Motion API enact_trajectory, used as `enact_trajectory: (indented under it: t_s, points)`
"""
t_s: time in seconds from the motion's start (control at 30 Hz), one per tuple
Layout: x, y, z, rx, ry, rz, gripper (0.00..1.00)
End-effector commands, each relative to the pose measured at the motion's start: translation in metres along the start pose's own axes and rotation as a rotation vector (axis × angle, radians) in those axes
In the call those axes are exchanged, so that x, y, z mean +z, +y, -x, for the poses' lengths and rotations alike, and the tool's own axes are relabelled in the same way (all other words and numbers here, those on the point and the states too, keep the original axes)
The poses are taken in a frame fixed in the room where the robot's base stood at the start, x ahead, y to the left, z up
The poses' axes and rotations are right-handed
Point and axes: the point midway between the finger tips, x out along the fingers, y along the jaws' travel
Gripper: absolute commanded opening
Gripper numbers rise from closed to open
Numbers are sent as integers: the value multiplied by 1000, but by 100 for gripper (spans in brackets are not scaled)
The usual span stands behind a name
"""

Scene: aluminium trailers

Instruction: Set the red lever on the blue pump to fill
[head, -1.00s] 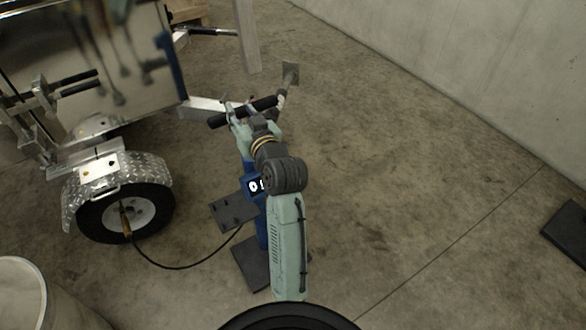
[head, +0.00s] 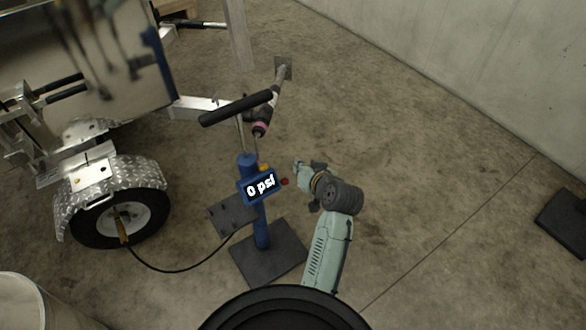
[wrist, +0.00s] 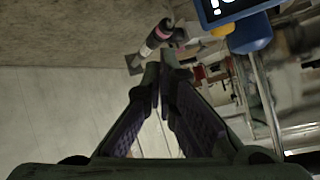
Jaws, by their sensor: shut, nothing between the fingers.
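The blue pump (head: 261,232) stands upright on a dark base plate, with a black T-handle (head: 236,108) raised on rods and a screen reading "0 psi" (head: 261,186). A small red knob (head: 285,181), likely the lever's end, shows at the screen's right side. My gripper (head: 298,170) is just right of the pump, apart from it, shut and empty. In the wrist view the fingertips (wrist: 162,68) are together, and the pump's blue body (wrist: 250,34) with its screen is at the upper right. The red lever is not clear in the wrist view.
A hose runs from the pump to the trailer wheel (head: 120,218) at left. The trailer's jack (head: 270,110) with a pink-red band stands behind the pump. A pale barrel (head: 25,300) is at lower left. The floor to the right is open, with a dark plate (head: 562,222).

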Motion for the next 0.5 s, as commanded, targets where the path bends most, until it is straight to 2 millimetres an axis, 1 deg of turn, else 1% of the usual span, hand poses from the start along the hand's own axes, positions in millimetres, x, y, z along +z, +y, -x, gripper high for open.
enact_trajectory:
  t_s: [0.17, 0.4, 0.5]
  points:
    - [-1, -1, -26, -2, -3, 0, 0]
    - [-2, -2, -78, -2, -3, 2, 0]
    - [-2, -1, -98, -1, -2, 1, 0]
